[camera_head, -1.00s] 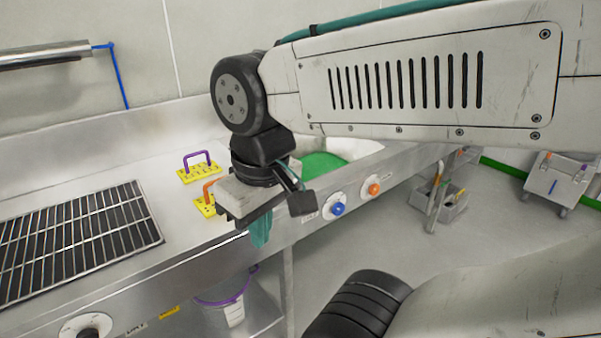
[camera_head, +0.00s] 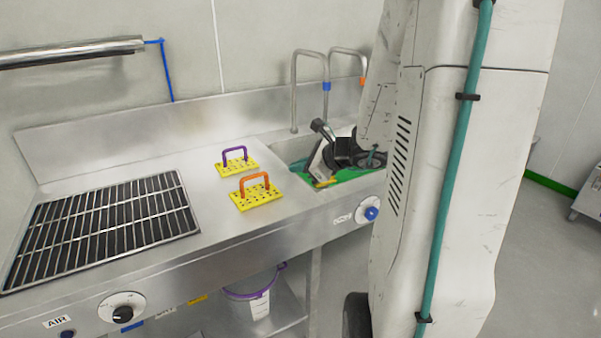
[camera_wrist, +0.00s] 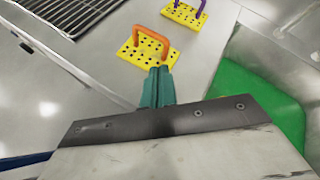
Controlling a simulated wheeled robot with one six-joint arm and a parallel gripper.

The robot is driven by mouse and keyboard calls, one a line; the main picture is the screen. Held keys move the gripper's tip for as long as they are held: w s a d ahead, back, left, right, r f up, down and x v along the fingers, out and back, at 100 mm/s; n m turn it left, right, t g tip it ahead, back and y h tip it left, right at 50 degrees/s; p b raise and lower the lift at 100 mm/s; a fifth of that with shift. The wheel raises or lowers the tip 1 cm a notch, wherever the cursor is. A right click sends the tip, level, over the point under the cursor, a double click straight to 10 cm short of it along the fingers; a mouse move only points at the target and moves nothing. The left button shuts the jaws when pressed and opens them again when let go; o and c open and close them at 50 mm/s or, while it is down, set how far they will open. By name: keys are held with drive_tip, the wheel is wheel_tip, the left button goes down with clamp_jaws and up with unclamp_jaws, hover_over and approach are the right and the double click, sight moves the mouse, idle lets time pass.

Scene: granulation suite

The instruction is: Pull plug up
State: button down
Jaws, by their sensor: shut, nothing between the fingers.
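My gripper's teal fingers (camera_wrist: 157,88) are shut with nothing between them in the wrist view. In the head view the end of my arm (camera_head: 322,160) is over the sink (camera_head: 292,146), low against the green surface (camera_head: 352,174); the fingertips cannot be made out there. The green surface also shows at the right of the wrist view (camera_wrist: 250,95). I cannot make out a plug in either view. A small yellow and orange bit (camera_head: 325,183) shows below my gripper in the sink, too small to identify.
Two yellow perforated plates, with a purple handle (camera_head: 235,152) and an orange handle (camera_head: 256,180), lie on the counter left of the sink. Two bent taps (camera_head: 311,54) rise behind the sink. A dark grate (camera_head: 105,225) is at left. A blue knob (camera_head: 371,213) is on the front panel.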

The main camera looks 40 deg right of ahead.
drive_tip(key=s+d+f+m+h, duration=0.1)
drive_tip(key=d+f+m, duration=0.1)
drive_tip(key=d, duration=0.3)
drive_tip(key=s+d+f+m+h, duration=0.2)
drive_tip(key=d+m, duration=0.2)
drive_tip(key=s+d+f+m+h, duration=0.1)
drive_tip(key=d+f+m+h, duration=0.1)
drive_tip(key=d, duration=0.3)
drive_tip(key=shift+s+d+f+m, duration=0.35)
drive_tip(key=shift+s+f+m, duration=0.05)
drive_tip(key=shift+m, duration=0.4)
drive_tip(key=x, duration=1)
drive_tip(key=shift+w+r+h, duration=0.1)
drive_tip(key=shift+h, duration=0.2)
drive_tip(key=shift+d+r, duration=0.1)
drive_tip(key=shift+r, duration=2.45)
